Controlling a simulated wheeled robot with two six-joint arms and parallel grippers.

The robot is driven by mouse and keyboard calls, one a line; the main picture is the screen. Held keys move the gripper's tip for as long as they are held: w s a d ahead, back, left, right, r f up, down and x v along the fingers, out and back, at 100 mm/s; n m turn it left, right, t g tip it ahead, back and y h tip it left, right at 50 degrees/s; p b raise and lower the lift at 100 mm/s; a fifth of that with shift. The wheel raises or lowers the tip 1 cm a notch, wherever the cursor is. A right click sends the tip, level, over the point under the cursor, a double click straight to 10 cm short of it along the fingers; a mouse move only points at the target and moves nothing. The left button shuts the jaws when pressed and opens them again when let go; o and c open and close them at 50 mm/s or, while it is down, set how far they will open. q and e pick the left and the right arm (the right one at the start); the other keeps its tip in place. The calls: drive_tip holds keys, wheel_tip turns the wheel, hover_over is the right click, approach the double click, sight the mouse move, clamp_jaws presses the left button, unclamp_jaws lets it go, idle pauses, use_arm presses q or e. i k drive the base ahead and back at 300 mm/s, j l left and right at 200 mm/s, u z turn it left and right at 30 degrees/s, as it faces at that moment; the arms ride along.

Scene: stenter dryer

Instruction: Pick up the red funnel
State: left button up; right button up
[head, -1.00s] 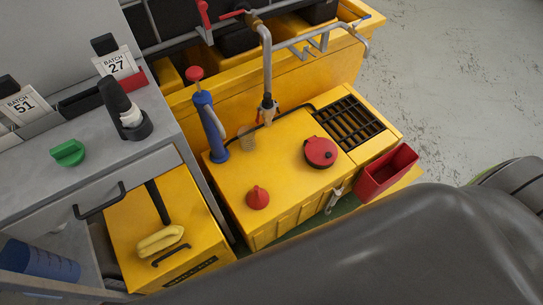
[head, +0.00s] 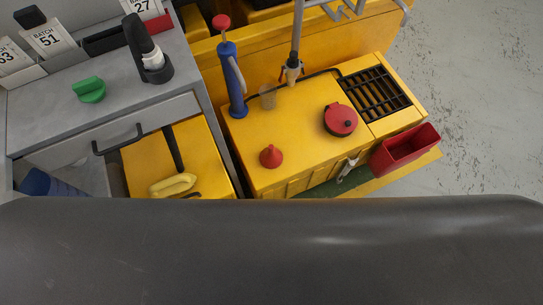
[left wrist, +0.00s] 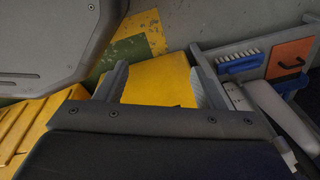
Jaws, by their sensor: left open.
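The red funnel (head: 271,156) stands on top of the yellow cabinet (head: 300,125), near its front left edge in the head view, with its narrow end up. Nothing holds it. My left gripper (left wrist: 157,78) shows in the left wrist view, with its two fingers apart and nothing between them. A yellow surface lies beyond the fingers. The funnel is not visible in the left wrist view. In the head view a large dark arm part of mine covers the lower third, and neither gripper shows there.
A red round cap (head: 340,119), a clear cup (head: 268,97) and a blue hand pump (head: 231,80) are near the funnel. A red open bin (head: 405,149) hangs at the right. A grey bench (head: 100,115) with a green knob (head: 89,89) stands at the left.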

sight(270, 158)
drive_tip(key=l+u, duration=0.35)
drive_tip(key=l, duration=1.75)
drive_tip(key=k, duration=0.05)
